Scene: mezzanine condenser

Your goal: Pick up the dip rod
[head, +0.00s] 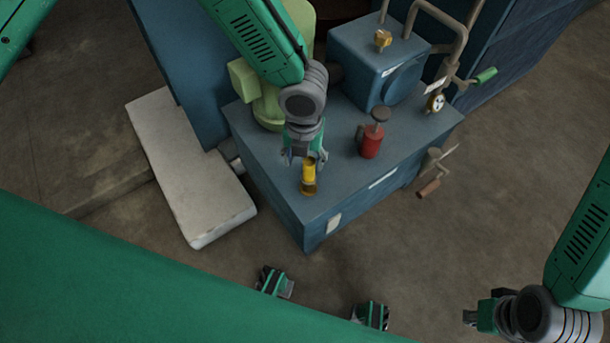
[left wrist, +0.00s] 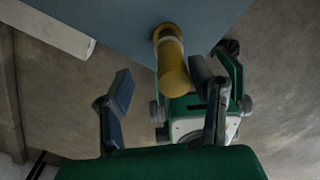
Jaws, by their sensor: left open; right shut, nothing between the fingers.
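The dip rod appears to be the yellow handle (head: 309,172) standing upright in a brass collar at the front corner of the blue tank top. The yellow handle also shows in the left wrist view (left wrist: 173,65), between the finger lines and nearer the right-hand finger. My left gripper (head: 304,158) is open just above and behind the handle; its fingers also show in the left wrist view (left wrist: 160,85). I see no clear contact with the handle. My right gripper (head: 478,317) is shut and empty, low at the right, away from the tank. The rod below the collar is hidden.
The blue tank (head: 290,195) carries a red can-like fitting (head: 371,141) right of the handle and a light green body (head: 259,95) behind my left arm. A blue box (head: 365,65) with pipes stands at the back. A pale slab (head: 185,165) lies left.

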